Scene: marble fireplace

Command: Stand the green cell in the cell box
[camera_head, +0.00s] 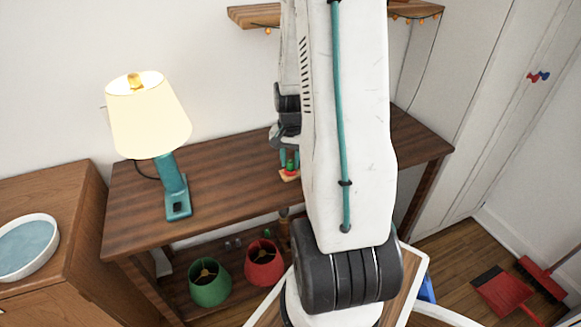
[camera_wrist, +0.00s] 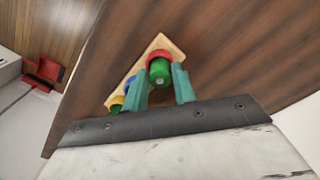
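The green cell (camera_wrist: 159,74) is a short green cylinder. In the wrist view it sits between the two teal fingers of my gripper (camera_wrist: 160,82), with a finger close against each side. The cell box (camera_wrist: 166,43) is a small pale wooden piece on the dark table, just beyond the fingertips. A red part (camera_wrist: 158,56) shows right behind the green cell, and blue and yellow parts lie along the box to the left. In the head view my gripper (camera_head: 289,158) is low over the box (camera_head: 289,177), partly hidden by my arm. Whether the green cell touches the box is unclear.
The wooden table (camera_head: 235,165) has free room around the box. A lit lamp (camera_head: 150,125) stands at its left. A red dustpan (camera_head: 503,293) lies on the floor at right.

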